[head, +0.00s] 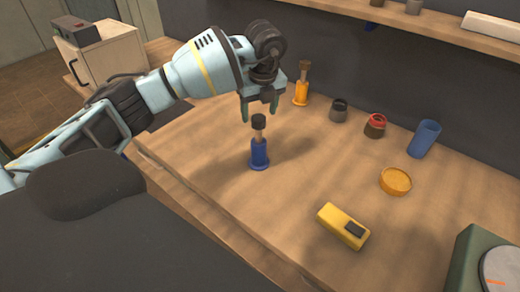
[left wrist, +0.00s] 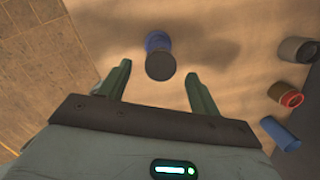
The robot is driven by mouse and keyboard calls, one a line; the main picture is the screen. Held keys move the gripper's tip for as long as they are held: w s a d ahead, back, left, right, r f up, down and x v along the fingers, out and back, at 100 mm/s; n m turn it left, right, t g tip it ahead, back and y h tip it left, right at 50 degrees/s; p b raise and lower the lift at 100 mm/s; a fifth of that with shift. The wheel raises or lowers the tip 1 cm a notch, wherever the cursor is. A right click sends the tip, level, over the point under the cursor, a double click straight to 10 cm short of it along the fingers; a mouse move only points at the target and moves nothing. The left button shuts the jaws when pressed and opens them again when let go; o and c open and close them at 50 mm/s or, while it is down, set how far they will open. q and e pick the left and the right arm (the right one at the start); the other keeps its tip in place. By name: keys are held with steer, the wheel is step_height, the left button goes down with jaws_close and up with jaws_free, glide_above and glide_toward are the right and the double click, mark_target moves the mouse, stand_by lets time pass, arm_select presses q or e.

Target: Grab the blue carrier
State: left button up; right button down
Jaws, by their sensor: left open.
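The blue carrier (head: 259,155) stands upright on the wooden table, with a narrow brownish stem and a dark round cap on top. My left gripper (head: 259,107) is open and points down just above the dark cap. Nothing is between its fingers in the left wrist view (left wrist: 158,82), where the carrier's blue body (left wrist: 157,41) and dark cap show ahead of the fingertips. The fingers look apart from the carrier. My right gripper is in neither view.
On the table (head: 215,175) stand an orange carrier (head: 301,93), a dark jar (head: 339,111), a red-topped jar (head: 375,125), a blue cup (head: 424,139), an orange dish (head: 395,181) and a yellow device (head: 343,226). A green scale-like device (head: 466,262) is at lower right. A shelf (head: 420,32) runs above the back.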

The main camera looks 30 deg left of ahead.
mark_target(258, 129)
arm_select(q)
steer(key=shift+w+a+f, duration=0.1)
steer(key=shift+a+f, duration=0.05)
steer(key=shift+f, duration=1.05)
steer(key=shift+w+a+f, duration=0.1)
steer(key=shift+f, duration=1.15)
steer(key=shift+w+a+f, duration=0.1)
steer(key=shift+a+f, duration=0.05)
steer(key=shift+f, duration=1.05)
jaws_close()
steer(key=shift+r, duration=0.1)
